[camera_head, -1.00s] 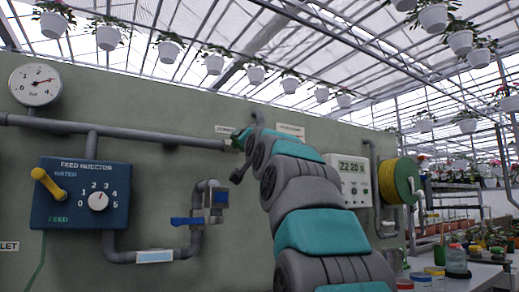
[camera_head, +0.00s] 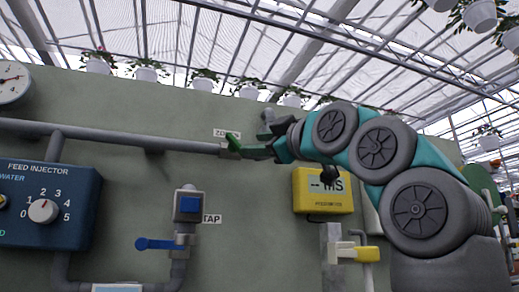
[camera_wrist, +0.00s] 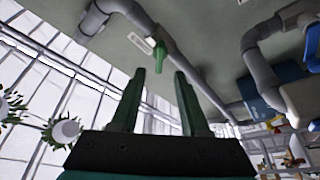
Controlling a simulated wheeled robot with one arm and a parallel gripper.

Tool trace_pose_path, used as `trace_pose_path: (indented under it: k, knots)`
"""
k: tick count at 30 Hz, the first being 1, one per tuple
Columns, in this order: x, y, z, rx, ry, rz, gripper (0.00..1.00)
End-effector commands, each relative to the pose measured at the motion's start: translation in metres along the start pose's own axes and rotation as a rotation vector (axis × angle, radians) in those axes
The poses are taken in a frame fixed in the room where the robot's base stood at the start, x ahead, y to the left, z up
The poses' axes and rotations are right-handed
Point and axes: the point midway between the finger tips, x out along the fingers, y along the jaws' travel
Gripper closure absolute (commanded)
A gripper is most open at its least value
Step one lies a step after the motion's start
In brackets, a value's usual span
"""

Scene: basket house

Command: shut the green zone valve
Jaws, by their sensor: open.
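The green zone valve handle (camera_head: 234,143) sits on the grey pipe beneath a small white label, high on the wall. In the wrist view the green handle (camera_wrist: 159,55) shows just beyond the fingertips, centred on the gap between them. My gripper (camera_head: 252,152) is at the handle's right in the head view, its dark green fingers close to it. In the wrist view my gripper (camera_wrist: 160,74) is open, with nothing between the fingers. I cannot tell whether a finger touches the handle. My gripper partly covers the valve area in the head view.
A grey pipe (camera_head: 130,138) runs along the wall. Below are a blue-handled tap (camera_head: 158,244), a blue feed injector box (camera_head: 45,190), a yellow meter (camera_head: 323,190) and a yellow-handled valve (camera_head: 352,253). Hanging plants (camera_head: 145,72) line the top of the wall.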

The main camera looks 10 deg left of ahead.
Motion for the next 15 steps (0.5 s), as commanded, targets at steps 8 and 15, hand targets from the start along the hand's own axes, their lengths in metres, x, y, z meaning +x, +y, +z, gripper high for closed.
trace_pose_path:
  k: [8,15]
  knots:
    - [0.028,0.003,0.000,0.005,-0.004,-0.002,0.55]
    - [0.064,0.003,-0.001,0.004,-0.005,-0.004,0.55]
